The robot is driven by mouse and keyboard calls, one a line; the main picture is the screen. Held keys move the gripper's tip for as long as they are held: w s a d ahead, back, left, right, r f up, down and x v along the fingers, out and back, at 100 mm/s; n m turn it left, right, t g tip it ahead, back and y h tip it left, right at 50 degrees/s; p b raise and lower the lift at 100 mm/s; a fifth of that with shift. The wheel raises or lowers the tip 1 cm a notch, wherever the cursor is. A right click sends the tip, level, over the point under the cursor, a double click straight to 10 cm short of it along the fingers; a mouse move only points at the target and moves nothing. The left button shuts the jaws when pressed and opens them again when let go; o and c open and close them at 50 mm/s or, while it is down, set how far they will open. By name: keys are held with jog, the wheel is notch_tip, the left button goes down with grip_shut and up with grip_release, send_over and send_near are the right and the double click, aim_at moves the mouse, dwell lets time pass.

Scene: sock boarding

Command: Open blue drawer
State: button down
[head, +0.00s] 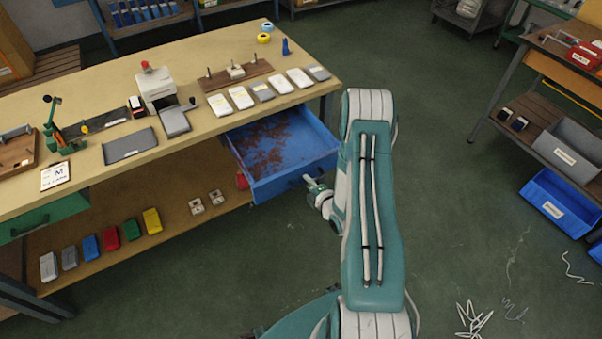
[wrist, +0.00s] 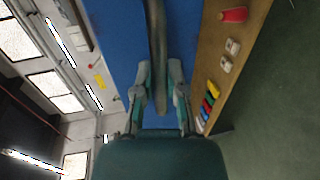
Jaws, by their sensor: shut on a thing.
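The blue drawer (head: 262,187) is pulled well out from under the right end of the workbench. Its inside shows, with a brown, rust-like patch on the bottom. My gripper (head: 312,186) is at the drawer's front face. In the wrist view the blue front (wrist: 120,45) fills the upper middle, and a dark bar handle (wrist: 157,35) runs between the two fingers of my gripper (wrist: 161,75). The fingers are shut on this handle. In the head view my arm stands to the right of the drawer, and the exact finger contact is too small to see.
The workbench (head: 215,55) carries several grey and white flat pieces, a wooden peg board and a small press. Its lower shelf (head: 178,222) holds colored blocks. A blue bin (head: 540,205) stands at the right. The floor in front of the drawer is clear.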

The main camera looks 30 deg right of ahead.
jog(key=shift+s+d+f, duration=0.1)
jog(key=shift+s+d, duration=0.05)
jog(key=shift+s, duration=0.4)
jog(key=shift+s+d+f, duration=0.1)
jog(key=shift+s, duration=0.4)
jog(key=c, duration=0.8)
grip_release()
jog(key=shift+o, duration=0.6)
jog(key=shift+d, duration=0.2)
jog(key=shift+w, duration=0.1)
jog(key=v, duration=1.2)
